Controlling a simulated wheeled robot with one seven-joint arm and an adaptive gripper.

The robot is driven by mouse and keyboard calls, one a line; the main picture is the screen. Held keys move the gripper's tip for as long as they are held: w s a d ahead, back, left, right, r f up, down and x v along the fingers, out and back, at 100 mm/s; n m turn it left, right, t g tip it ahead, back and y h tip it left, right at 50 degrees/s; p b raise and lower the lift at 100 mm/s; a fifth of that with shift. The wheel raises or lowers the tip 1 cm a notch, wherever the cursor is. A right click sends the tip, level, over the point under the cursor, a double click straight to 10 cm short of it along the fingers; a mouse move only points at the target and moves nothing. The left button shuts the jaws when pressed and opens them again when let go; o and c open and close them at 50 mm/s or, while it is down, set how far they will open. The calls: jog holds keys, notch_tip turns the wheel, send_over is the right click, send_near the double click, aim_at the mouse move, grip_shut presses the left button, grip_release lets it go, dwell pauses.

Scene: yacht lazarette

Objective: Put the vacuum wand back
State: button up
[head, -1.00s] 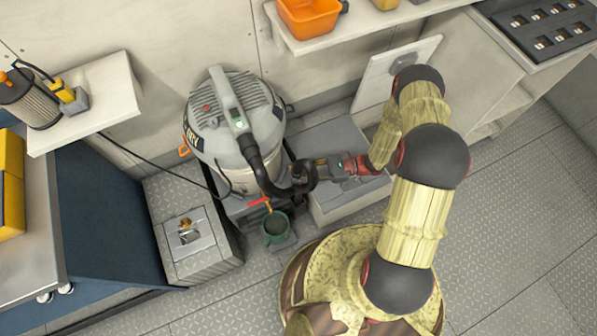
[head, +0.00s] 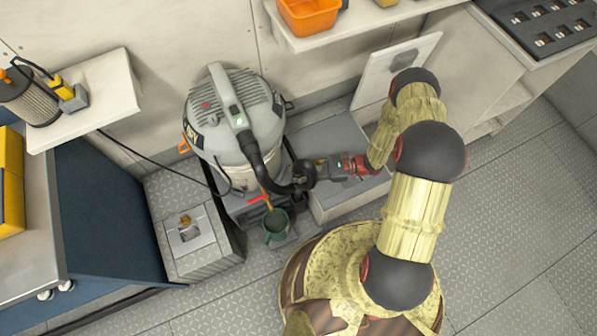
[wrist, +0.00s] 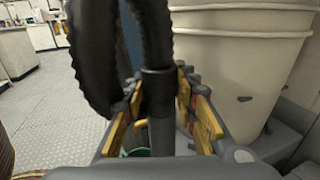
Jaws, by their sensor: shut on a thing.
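The vacuum wand shows in the wrist view as a dark grey tube (wrist: 161,132) under a black ribbed hose cuff. My gripper (wrist: 163,125) is shut on the wand, its yellow-padded fingers on both sides of it. In the head view my gripper (head: 308,174) is beside the grey vacuum (head: 235,125), at its lower right. The black hose (head: 257,160) runs from the vacuum's top to the wand at my gripper. A green cup-like holder (head: 275,222) is below the gripper, with an orange-brown piece above it. The wand's lower end is hard to make out.
A grey step box (head: 345,205) is right of the vacuum. A metal-topped box (head: 190,240) stands at the left. A shelf with an orange bin (head: 308,15) is above. Open plated floor (head: 510,220) lies at the right.

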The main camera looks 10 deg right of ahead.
dwell(0.3)
jog(key=o, duration=1.1)
jog(key=shift+o, duration=0.7)
jog(key=d, duration=1.2)
jog(key=shift+s, duration=0.15)
